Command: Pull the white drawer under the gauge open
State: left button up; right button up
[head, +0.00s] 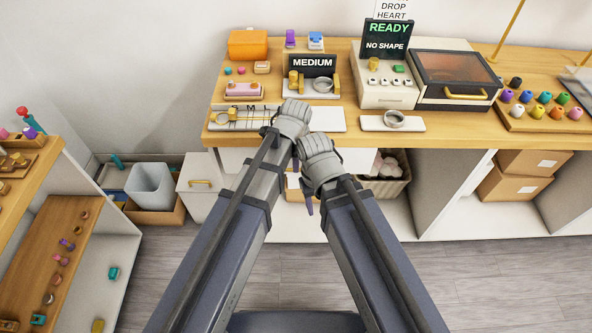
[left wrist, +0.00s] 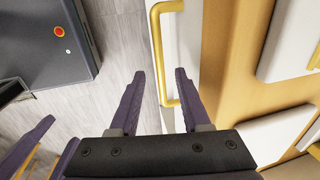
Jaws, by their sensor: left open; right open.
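The white drawer (left wrist: 186,35) shows edge-on in the left wrist view, below the wooden counter edge, with a brass bar handle (left wrist: 157,50). My left gripper (left wrist: 156,82) is open, its two purple fingers on either side of the handle's near end; whether they touch it is unclear. In the head view my left wrist hides this gripper at the counter's front edge. A white board marked with letters (head: 255,125), seemingly the gauge, lies on the counter above. My right gripper (head: 309,205) is open and empty, hanging down in front of the counter.
On the wooden counter (head: 440,128) stand a MEDIUM sign (head: 313,66), a READY machine (head: 387,92) and a tray with a ring (head: 394,121). A white cabinet with a brass handle (head: 200,183) and a grey bin (head: 150,186) stand below left. Floor is free in front.

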pick_arm(q)
jog(key=f+b, duration=0.3)
jog(key=f, duration=0.1)
jog(key=shift+w, duration=0.35)
jog(key=shift+c, duration=0.2)
grip_shut()
dwell(0.9)
